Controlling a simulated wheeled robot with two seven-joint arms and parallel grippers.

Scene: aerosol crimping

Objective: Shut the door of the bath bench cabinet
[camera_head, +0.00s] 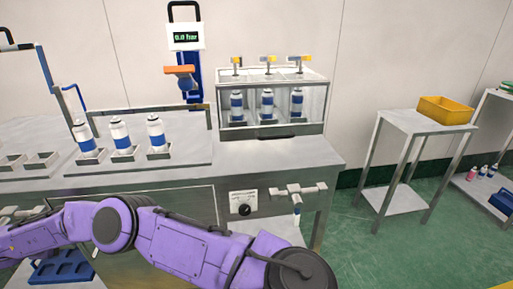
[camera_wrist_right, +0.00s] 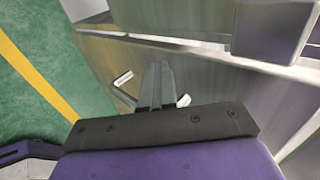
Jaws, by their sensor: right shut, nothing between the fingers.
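The bath bench (camera_head: 300,150) is a steel bench along the wall in the head view. A steel front panel (camera_head: 185,195) shows under its top, partly hidden by my purple right arm, which crosses leftward. I cannot tell from the head view how far the cabinet door stands open. In the right wrist view, my right gripper (camera_wrist_right: 155,85) is shut and empty, its fingers in front of a brushed steel panel (camera_wrist_right: 215,85), likely the door. A bar handle shows on both sides of the fingers; I cannot tell whether they touch. My left gripper is in neither view.
A blue tray (camera_head: 65,268) lies low at the left, beneath my arm.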

